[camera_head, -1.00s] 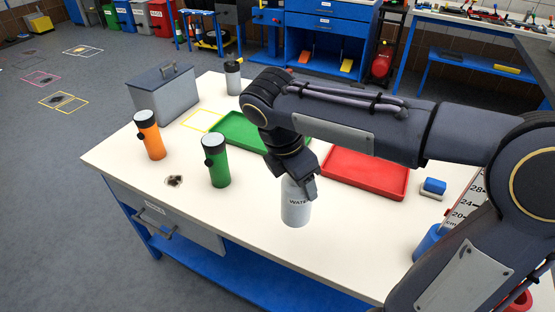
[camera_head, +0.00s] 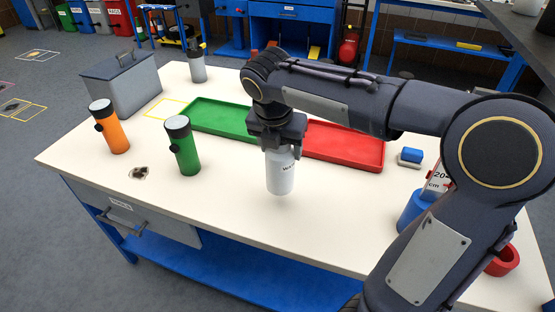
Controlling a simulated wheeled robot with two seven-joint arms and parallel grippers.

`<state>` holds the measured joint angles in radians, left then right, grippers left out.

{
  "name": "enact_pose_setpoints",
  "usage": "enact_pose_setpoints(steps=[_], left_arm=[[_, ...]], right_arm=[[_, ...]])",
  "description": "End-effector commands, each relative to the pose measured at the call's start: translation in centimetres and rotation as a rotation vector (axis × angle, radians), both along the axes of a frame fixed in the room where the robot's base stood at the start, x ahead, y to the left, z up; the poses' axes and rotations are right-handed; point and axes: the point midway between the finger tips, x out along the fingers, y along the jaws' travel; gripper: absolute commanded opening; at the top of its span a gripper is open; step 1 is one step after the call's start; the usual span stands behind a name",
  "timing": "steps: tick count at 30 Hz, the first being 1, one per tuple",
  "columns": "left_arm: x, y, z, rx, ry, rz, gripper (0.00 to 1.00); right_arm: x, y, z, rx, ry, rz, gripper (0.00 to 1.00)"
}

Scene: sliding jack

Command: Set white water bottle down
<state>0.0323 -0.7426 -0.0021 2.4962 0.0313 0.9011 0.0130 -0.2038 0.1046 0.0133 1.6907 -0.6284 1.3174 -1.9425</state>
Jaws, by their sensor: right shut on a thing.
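The white water bottle (camera_head: 280,175) is upright near the middle of the table (camera_head: 225,225), in front of the trays. My right gripper (camera_head: 279,146) comes down on it from above and is shut on its top, which the fingers hide. A faint shadow lies by the bottle's base; I cannot tell whether the base touches the table top. My left gripper is not in view.
Green (camera_head: 185,145) and orange (camera_head: 108,126) flashlights stand at left. The green tray (camera_head: 222,117) and red tray (camera_head: 345,147) lie behind the bottle. A grey toolbox (camera_head: 122,83) and another bottle (camera_head: 196,65) stand at the back. The table's front is clear.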

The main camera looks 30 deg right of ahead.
Motion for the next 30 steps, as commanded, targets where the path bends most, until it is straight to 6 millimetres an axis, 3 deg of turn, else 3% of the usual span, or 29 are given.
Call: enact_pose_setpoints(steps=[10, 16, 28, 29, 30], left_arm=[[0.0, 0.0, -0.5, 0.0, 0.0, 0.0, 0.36], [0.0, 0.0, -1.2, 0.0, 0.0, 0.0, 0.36], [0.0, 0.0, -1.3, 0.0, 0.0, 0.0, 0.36], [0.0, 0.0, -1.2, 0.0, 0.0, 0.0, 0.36], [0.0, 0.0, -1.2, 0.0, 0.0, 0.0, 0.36]], right_arm=[[2.0, -0.6, -2.6, 0.0, 0.0, -0.001, 0.21], [2.0, -0.6, -5.5, 0.001, 0.0, 0.0, 0.21], [2.0, -0.6, -5.9, 0.001, -0.002, 0.0, 0.21], [2.0, -0.6, -5.9, 0.001, -0.001, -0.001, 0.65], [2.0, -0.6, -5.9, 0.001, -0.001, -0.001, 0.7]])
